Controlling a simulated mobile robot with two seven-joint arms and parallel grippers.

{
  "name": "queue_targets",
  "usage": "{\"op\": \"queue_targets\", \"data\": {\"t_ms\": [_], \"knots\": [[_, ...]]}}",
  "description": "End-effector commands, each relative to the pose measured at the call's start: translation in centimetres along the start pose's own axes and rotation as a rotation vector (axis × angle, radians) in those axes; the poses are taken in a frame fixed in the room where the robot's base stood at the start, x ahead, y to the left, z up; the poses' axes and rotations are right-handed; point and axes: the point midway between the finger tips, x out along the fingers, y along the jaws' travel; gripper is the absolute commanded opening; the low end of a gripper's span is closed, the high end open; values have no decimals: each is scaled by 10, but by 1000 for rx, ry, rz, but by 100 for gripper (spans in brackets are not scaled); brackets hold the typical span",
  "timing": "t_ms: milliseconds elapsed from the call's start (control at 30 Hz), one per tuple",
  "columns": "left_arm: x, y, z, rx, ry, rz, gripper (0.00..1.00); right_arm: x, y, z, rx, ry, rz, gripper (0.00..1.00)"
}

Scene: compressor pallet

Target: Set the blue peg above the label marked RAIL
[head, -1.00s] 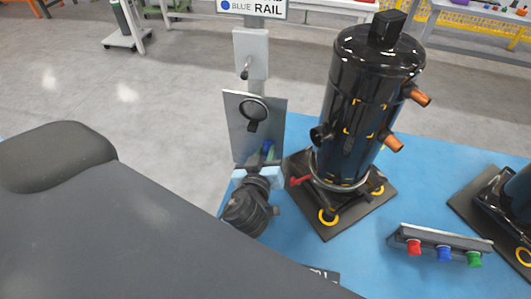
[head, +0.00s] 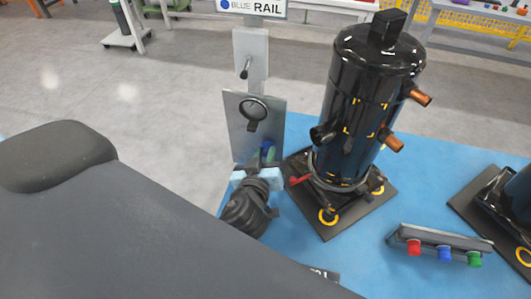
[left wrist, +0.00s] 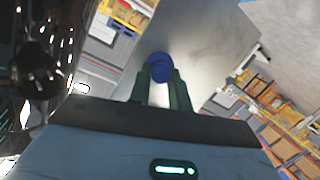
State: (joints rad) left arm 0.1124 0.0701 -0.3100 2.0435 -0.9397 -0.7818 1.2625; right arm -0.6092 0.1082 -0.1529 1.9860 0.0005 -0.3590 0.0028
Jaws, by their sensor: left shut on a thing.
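The sign reading BLUE RAIL (head: 252,6) is at the top of the head view, on a post. Below it hang a pale plate with a black lever (head: 245,68) and a metal plate with a black ring (head: 254,112). My left gripper (head: 267,153) is low in front of the metal plate, its fingers partly hidden by its own body. In the left wrist view it is shut on a round blue peg (left wrist: 161,67), held between two dark green fingers. I cannot tell whether the peg touches the plate. My right gripper is not in view.
A tall black compressor (head: 365,100) with copper stubs stands close to the right of my gripper. A rack (head: 440,240) with red, blue and green knobs lies on the blue table (head: 375,270). Another black unit (head: 515,205) is at the right edge.

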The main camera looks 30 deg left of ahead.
Motion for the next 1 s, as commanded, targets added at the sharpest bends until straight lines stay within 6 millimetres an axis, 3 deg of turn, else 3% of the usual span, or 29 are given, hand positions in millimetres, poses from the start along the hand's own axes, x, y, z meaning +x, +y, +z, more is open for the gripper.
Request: {"op": "queue_targets", "data": {"t_ms": [1000], "knots": [[-43, -6, 9, 0, -2, 0, 0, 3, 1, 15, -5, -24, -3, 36]]}}
